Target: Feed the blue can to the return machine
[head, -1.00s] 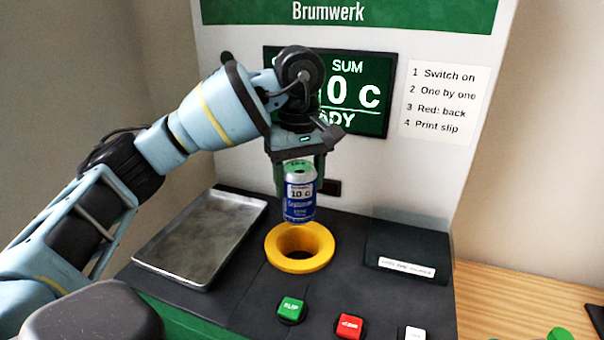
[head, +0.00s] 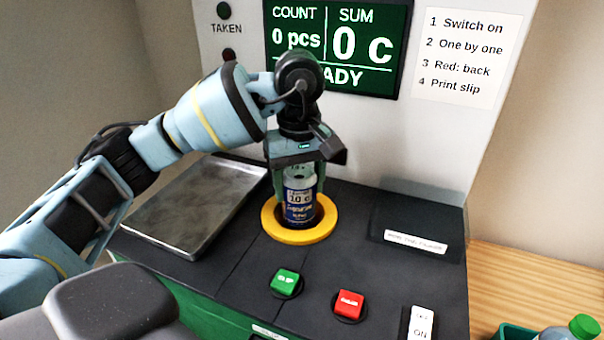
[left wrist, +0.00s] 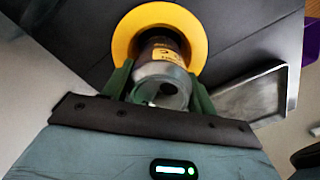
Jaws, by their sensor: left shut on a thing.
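The blue can (head: 299,205), with a silver top and a white "10 c" label, is upright in my left gripper (head: 298,180). The gripper's fingers are shut on its sides. The can's lower part is within the yellow ring (head: 328,226) of the return machine's round opening, and its bottom is hidden. In the left wrist view, the can (left wrist: 160,72) shows its top between the fingers, with the yellow ring (left wrist: 124,42) around its far end. The machine's screen (head: 385,50) reads "COUNT 0 pcs", "SUM 0 c" and a partly covered "ADY". My right gripper is not in view.
A metal tray (head: 195,205) lies left of the ring. A green button (head: 285,281), a red button (head: 348,303) and a white ON switch (head: 421,323) are in front. A bottle with a green cap (head: 583,326) stands at the lower right.

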